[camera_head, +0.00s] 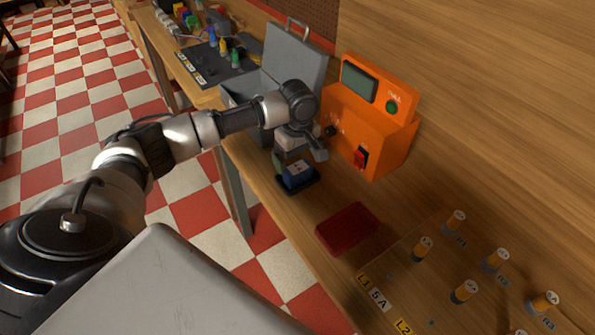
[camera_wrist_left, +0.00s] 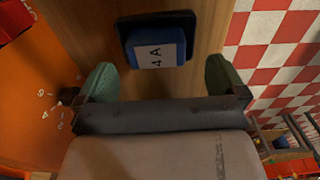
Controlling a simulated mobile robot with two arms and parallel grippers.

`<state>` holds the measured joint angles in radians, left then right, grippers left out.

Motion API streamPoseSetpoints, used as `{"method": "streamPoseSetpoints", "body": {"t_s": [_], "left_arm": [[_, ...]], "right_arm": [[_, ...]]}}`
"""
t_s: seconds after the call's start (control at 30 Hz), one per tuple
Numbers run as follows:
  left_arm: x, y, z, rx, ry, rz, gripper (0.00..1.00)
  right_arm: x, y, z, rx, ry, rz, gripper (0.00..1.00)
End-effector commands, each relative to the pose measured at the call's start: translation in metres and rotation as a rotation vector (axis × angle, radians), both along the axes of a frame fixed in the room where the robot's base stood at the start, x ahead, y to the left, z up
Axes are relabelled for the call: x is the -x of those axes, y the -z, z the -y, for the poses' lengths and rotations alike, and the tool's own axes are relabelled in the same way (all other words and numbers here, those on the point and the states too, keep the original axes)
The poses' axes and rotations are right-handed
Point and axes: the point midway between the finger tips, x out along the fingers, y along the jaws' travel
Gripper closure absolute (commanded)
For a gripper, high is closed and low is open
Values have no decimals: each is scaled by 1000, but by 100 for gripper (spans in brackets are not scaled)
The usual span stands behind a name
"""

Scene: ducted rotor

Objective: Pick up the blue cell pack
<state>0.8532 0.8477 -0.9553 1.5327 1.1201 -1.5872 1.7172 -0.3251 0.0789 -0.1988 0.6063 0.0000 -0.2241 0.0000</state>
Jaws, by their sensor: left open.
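The blue cell pack (camera_head: 298,173) sits on a black pad (camera_head: 314,184) on the wooden bench, in front of the orange device. In the left wrist view the blue cell pack (camera_wrist_left: 157,49) carries a white label reading "4 A" and lies on its black pad (camera_wrist_left: 124,25). My left gripper (camera_head: 295,158) is close to the pack. In the left wrist view, my left gripper (camera_wrist_left: 163,78) is open, with its green fingertips apart and the pack ahead, roughly centred between them. Nothing is between the fingers. My right gripper is not in view.
The orange device (camera_head: 385,125) with screen and red switch stands right beside my left gripper. A grey open case (camera_head: 292,60) is behind. A red block (camera_head: 347,228) lies nearer, beside a board with several orange posts (camera_head: 462,291). The checkered floor drops off left of the bench.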

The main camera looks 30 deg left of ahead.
Motion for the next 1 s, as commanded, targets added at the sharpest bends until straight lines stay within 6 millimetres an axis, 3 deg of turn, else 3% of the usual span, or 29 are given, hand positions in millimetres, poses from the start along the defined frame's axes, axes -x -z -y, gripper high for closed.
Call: {"method": "streamPoseSetpoints", "body": {"t_s": [0.13, 0.37, 0.7, 1.0], "left_arm": [[0, 11, -1, 0, -1, -2, 0], [-2, 45, -6, -2, 1, -1, 0], [-2, 56, -5, -1, 2, 1, 0], [-2, 55, -6, -1, 2, 1, 44]], "right_arm": [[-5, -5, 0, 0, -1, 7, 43], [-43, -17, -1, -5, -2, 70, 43], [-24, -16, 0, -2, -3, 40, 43], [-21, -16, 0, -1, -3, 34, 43]]}}
